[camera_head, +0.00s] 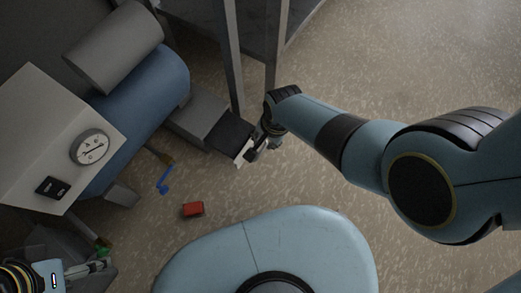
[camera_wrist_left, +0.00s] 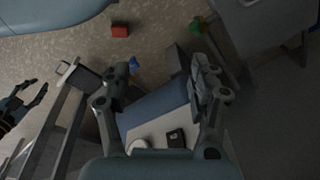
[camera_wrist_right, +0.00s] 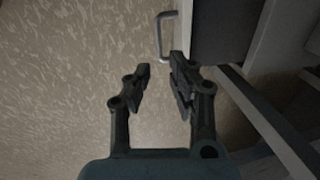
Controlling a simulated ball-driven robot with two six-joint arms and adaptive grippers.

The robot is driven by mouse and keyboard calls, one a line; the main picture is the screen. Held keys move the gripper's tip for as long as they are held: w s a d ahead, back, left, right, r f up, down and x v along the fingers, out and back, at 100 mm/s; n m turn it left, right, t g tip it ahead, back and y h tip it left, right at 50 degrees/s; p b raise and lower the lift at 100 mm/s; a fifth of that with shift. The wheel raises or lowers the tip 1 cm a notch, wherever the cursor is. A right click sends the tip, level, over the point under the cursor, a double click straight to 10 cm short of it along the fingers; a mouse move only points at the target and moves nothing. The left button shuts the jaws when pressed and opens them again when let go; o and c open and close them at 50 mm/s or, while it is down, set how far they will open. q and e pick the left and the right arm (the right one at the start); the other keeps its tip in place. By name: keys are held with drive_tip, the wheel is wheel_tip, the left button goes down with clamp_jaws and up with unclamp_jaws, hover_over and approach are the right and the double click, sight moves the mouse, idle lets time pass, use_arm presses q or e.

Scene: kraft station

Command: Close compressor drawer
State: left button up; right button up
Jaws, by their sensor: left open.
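The compressor, with its blue tank (camera_head: 140,85), stands at the left of the head view. Its drawer (camera_head: 232,131) sticks out to the lower right, with a dark top and a pale front. My left gripper (camera_head: 104,259) is open and empty at the lower left, away from the drawer.
A red block (camera_head: 193,209) and a blue crank-shaped piece (camera_head: 164,180) lie on the speckled floor near the compressor. A grey frame post (camera_head: 232,55) rises behind the drawer. Floor in front of the drawer is partly clear. A green piece (camera_wrist_left: 196,25) shows in the left wrist view.

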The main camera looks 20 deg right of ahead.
sight(261, 152)
use_arm(q)
drive_tip(key=w+d+r+t+b, duration=0.2)
drive_tip(key=w+t+b, duration=0.15)
drive_tip(key=b, duration=0.25)
use_arm(e)
drive_tip(key=f, duration=0.2)
drive_tip(key=f+b, duration=0.1)
drive_tip(key=f, duration=0.5)
drive_tip(key=shift+w+a+f, duration=0.1)
drive_tip(key=shift+w+a, duration=0.3)
drive_tip(key=shift+f+b, duration=0.75)
drive_tip(key=shift+b, duration=0.25)
use_arm(q)
drive_tip(key=shift+w+d+f+t+h+b, duration=0.1)
drive_tip(key=shift+w+f+t+h+b, duration=0.1)
drive_tip(key=shift+f+t, duration=1.2)
drive_tip(key=shift+w+f+t+h+b, duration=0.2)
drive_tip(key=shift+f+t, duration=1.05)
drive_tip(key=shift+f, duration=0.15)
use_arm(e)
drive_tip(key=shift+w+a+f, duration=0.1)
drive_tip(key=shift+w+f, duration=0.15)
drive_tip(key=shift+f, duration=0.15)
drive_tip(key=shift+c, duration=0.4)
clamp_jaws()
